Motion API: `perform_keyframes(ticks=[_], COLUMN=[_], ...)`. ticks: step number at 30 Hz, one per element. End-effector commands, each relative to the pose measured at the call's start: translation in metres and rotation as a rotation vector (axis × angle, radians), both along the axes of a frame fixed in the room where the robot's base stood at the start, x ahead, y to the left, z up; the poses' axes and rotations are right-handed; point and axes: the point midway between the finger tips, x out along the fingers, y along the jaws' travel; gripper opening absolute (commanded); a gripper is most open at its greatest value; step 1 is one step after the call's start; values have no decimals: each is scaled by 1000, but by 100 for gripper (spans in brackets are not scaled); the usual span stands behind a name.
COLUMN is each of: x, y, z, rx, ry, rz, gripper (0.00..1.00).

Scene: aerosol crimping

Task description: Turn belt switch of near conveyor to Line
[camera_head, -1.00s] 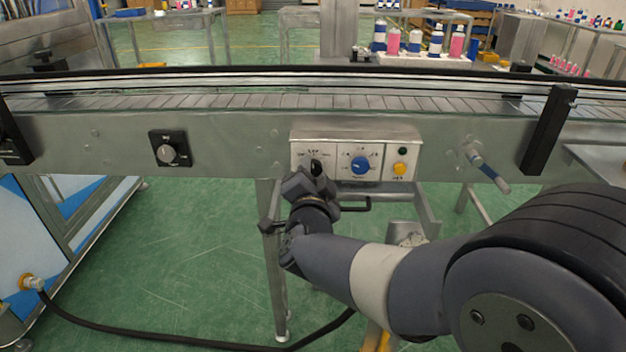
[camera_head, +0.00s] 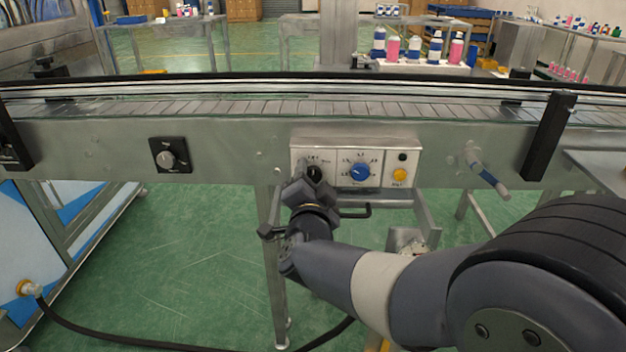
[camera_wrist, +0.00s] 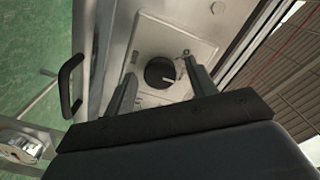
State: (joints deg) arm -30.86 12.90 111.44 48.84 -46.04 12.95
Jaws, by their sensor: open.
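The near conveyor (camera_head: 230,150) runs across the head view, with a control box (camera_head: 345,143) on its front side. The box has a black rotary belt switch (camera_head: 314,173) at left, partly hidden by my gripper (camera_head: 306,180). In the wrist view the black knob (camera_wrist: 160,72) shows between the two fingers of my gripper (camera_wrist: 163,82). A light mark is on its lower edge. The gripper is open, with one finger on each side of the knob. I cannot tell if either finger touches it. The switch labels are too small to read.
A blue knob (camera_head: 360,173) and a yellow button (camera_head: 399,175) sit right of the switch. A separate black dial (camera_head: 170,155) is at left. A black handle (camera_head: 355,212) sticks out below the box. A blue-gripped lever (camera_head: 490,180) is at right.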

Motion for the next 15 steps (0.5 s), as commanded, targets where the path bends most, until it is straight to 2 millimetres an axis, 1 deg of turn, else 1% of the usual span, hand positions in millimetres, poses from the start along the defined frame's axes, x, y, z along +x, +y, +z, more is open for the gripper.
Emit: perform_keyframes(ticks=[2, 5, 8, 12, 15], x=[-1, -8, -24, -54, -74], y=[0, 1, 2, 3, 4], z=[0, 1, 2, 3, 2], rx=[0, 1, 0, 0, 1], ry=[0, 0, 0, -1, 0], rz=[0, 1, 4, 6, 5], gripper=[54, 54, 54, 54, 54])
